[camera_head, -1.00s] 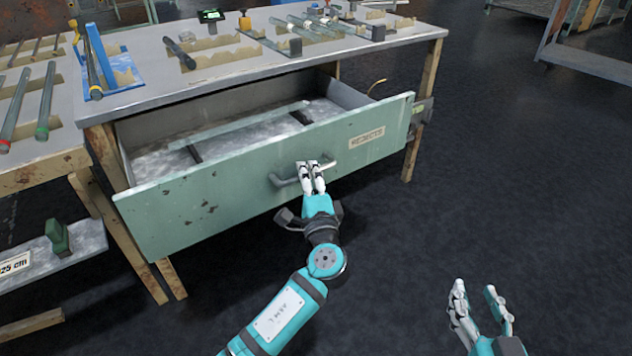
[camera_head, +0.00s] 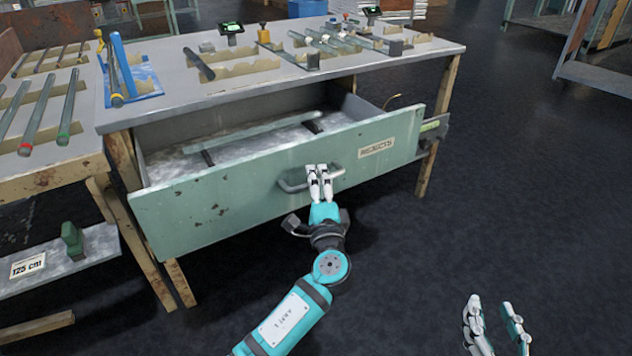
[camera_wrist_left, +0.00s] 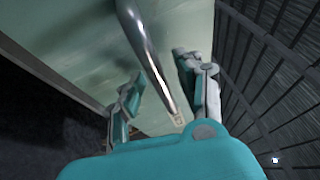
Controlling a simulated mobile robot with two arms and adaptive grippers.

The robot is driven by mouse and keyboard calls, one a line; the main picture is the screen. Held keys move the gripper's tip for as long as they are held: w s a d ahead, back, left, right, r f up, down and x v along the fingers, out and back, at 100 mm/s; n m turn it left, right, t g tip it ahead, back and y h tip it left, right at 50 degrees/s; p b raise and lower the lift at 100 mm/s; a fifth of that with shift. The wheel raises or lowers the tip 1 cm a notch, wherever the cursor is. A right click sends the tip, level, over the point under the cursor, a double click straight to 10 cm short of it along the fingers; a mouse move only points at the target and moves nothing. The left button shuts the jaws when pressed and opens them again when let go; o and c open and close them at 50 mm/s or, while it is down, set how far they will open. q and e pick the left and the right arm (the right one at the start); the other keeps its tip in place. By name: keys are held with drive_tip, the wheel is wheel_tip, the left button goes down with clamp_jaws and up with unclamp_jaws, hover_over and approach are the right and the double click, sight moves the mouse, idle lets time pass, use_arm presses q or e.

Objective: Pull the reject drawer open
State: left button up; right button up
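The reject drawer (camera_head: 230,205) is a pale green, scuffed drawer under the workbench, its front labelled REJECTS. It stands well out from the bench, its inside visible. A metal bar handle (camera_head: 289,186) is on its front and also crosses the left wrist view (camera_wrist_left: 150,62). My right gripper (camera_head: 490,312) is open and empty, low at the right, away from the drawer.
The bench top (camera_head: 240,95) holds glass tubes, racks and small devices. A second table (camera_head: 75,150) with tubes and a lower shelf (camera_head: 70,270) stand at the left. Wooden legs flank the drawer. Dark floor in front and at the right is clear.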

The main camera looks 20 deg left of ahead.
use_arm(q)
drive_tip(key=v, duration=1.2)
drive_tip(key=shift+w, duration=0.1)
